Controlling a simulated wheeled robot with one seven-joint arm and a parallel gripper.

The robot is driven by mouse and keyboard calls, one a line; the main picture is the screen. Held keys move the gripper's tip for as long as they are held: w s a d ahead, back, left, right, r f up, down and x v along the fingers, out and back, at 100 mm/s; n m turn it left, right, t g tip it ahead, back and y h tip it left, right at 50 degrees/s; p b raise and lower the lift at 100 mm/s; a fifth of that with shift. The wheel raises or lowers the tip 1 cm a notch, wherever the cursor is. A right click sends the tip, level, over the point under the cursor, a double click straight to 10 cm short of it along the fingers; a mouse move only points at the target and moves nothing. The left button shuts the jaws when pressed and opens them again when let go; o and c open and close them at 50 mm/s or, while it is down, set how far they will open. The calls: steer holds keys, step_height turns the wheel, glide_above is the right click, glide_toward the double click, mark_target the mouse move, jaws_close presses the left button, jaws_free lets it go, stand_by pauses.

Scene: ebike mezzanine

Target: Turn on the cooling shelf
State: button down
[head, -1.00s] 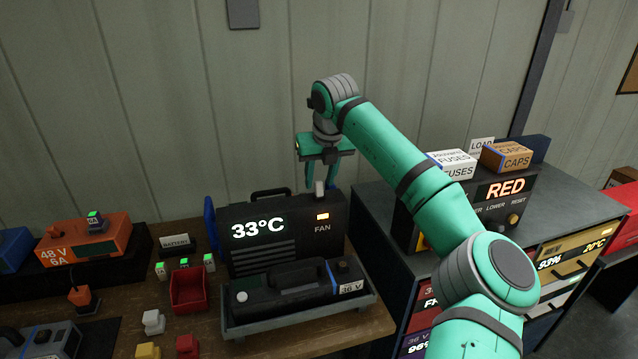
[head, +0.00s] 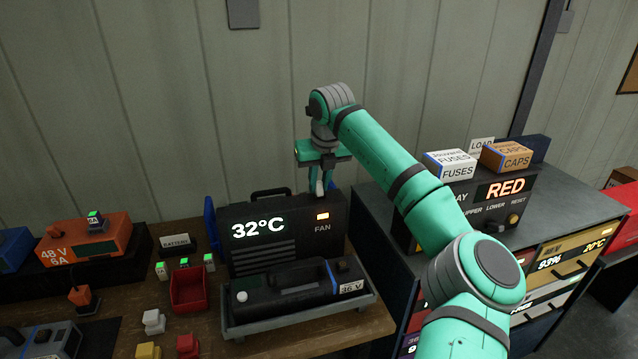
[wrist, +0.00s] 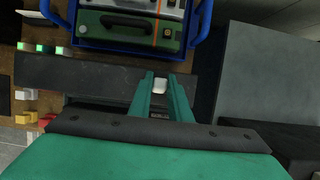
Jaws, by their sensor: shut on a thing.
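The cooling shelf's dark unit (head: 270,262) stands on the wooden bench against the wall. In front is a grey tray (head: 300,318) holding a dark 36 V battery (head: 290,292) with a handle. My gripper (head: 321,188) points down at the top right end of the unit. In the wrist view, its fingers (wrist: 163,85) are closed around a small pale piece (wrist: 159,83), which looks like a switch or knob. The fingers hide most of it.
Left of the unit are a red bin (head: 188,289), small green-lit pieces and an orange 48 V charger (head: 90,240). On the right, a dark cabinet carries a RED display box (head: 495,200) with FUSES (head: 451,164) and CAPS (head: 507,156) cartons. My arm passes over the cabinet.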

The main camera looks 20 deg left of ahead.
steer(key=shift+w+a+g+h, duration=0.1)
steer(key=shift+w+g+h, duration=0.1)
steer(key=shift+g+h, duration=0.25)
steer(key=c, duration=1.6)
jaws_free()
steer(key=shift+c, duration=0.2)
steer(key=shift+r, duration=0.1)
steer(key=v, duration=1)
steer(key=shift+r, duration=0.25)
